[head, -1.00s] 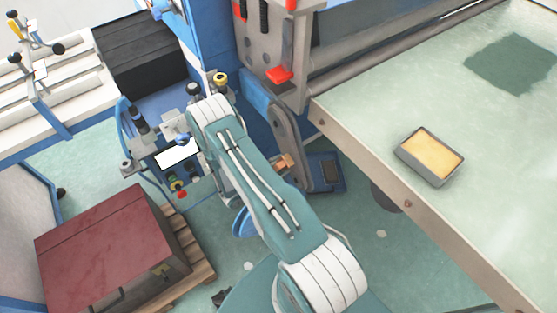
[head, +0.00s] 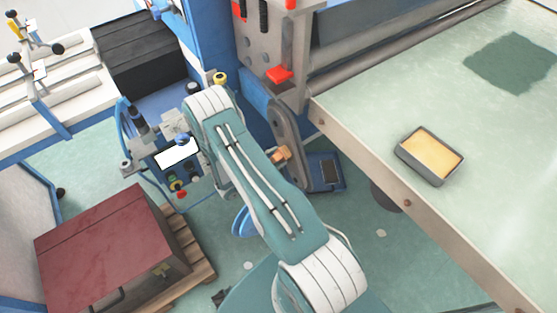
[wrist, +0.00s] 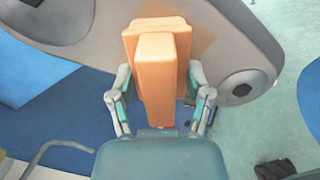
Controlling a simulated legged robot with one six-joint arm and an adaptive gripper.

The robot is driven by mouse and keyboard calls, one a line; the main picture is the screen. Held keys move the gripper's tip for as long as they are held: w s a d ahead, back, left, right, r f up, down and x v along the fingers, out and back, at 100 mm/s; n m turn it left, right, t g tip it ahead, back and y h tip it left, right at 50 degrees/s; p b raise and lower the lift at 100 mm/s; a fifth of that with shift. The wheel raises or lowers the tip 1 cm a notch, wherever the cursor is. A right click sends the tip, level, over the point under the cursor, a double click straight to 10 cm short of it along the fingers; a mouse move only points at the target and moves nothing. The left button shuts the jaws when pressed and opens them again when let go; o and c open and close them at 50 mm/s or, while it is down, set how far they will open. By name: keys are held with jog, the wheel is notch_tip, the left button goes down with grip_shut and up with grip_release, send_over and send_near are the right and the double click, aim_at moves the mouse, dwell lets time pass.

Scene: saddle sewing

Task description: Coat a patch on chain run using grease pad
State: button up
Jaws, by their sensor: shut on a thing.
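My gripper (wrist: 158,103) is shut on an orange block-shaped grease pad (wrist: 157,70). The pad's far end lies over a long grey, round-ended housing (wrist: 247,48), which seems to be the chain run. A tan smear (wrist: 201,38) shows on the housing beside the pad. I cannot tell whether the pad touches the surface. In the head view the pad (head: 281,153) shows small beside the grey housing (head: 291,128), and my arm hides most of the gripper.
A grey tray (head: 406,157) of yellow grease stands on the pale green table (head: 480,210) at right. A control panel (head: 177,155) stands left of my arm. A red-topped box (head: 105,240) on a pallet is lower left. A blue pedal unit (head: 327,172) is below the housing.

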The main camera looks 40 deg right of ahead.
aim_at(284, 144)
jog(key=shift+w+r, duration=0.5)
jog(key=shift+r, duration=0.25)
jog(key=shift+w+r, duration=0.45)
jog(key=shift+r, duration=0.3)
jog(key=shift+s+r, duration=0.25)
jog(key=shift+s, duration=0.15)
jog(key=shift+s+a+f, duration=0.1)
jog(key=shift+s+f, duration=0.55)
jog(key=shift+f, duration=0.4)
jog(key=shift+s+f, duration=0.7)
jog(key=shift+f, duration=0.4)
jog(key=shift+s+a+f, duration=0.1)
jog(key=shift+s+f, duration=0.55)
jog(key=shift+f, duration=0.4)
jog(key=shift+w+d+r, duration=0.1)
jog(key=shift+w+r, duration=0.55)
jog(key=shift+r, duration=0.4)
jog(key=shift+w+d+r, duration=0.1)
jog(key=shift+w+r, duration=0.6)
jog(key=shift+r, duration=0.4)
jog(key=shift+w+d+r, duration=0.1)
jog(key=shift+w+r, duration=0.55)
jog(key=shift+r, duration=0.4)
jog(key=shift+a, duration=0.15)
jog(key=shift+w+a, duration=0.2)
jog(key=shift+a, duration=2.75)
jog(key=shift+a, duration=0.1)
